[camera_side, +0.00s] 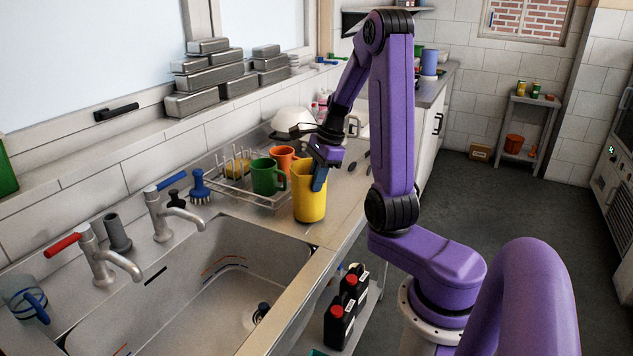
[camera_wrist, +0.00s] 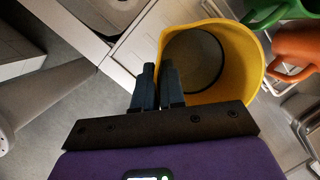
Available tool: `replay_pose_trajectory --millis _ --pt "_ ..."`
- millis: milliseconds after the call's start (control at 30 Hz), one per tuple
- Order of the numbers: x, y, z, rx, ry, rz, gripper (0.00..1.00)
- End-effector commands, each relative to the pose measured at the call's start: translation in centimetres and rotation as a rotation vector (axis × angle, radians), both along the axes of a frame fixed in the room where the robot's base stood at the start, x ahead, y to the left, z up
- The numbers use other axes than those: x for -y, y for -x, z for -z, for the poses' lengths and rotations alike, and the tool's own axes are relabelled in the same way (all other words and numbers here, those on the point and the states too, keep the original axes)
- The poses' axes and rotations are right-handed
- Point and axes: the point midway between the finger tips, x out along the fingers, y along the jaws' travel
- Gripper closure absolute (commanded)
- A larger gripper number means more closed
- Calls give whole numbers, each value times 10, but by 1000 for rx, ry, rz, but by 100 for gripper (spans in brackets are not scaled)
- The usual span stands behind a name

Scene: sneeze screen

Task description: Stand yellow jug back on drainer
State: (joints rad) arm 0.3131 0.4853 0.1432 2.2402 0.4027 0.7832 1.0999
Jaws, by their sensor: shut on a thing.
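The yellow jug (camera_side: 309,200) is upright over the worktop strip by the sink's far right corner, just right of the drainer. I cannot tell whether its base touches the worktop. My gripper (camera_side: 319,180) is shut on the jug's side near the rim. In the wrist view, the blue fingers (camera_wrist: 157,85) are close together at the left of the jug (camera_wrist: 235,50), whose open mouth faces the camera. The wire drainer (camera_side: 262,203) stands behind the sink's far end.
A green mug (camera_side: 268,177) and an orange mug (camera_side: 283,158) stand in the drainer, close to the jug. A white bowl (camera_side: 293,122) is behind them. The sink (camera_side: 200,295) lies in front, with taps (camera_side: 162,215) and a blue brush (camera_side: 199,186) along its wall side.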

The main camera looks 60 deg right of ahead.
Motion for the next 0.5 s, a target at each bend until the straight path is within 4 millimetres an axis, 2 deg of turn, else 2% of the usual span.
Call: replay_pose_trajectory --millis 433,500 --pt "0 0 7 3 2 0 100" --pt "0 0 8 1 1 0 74"
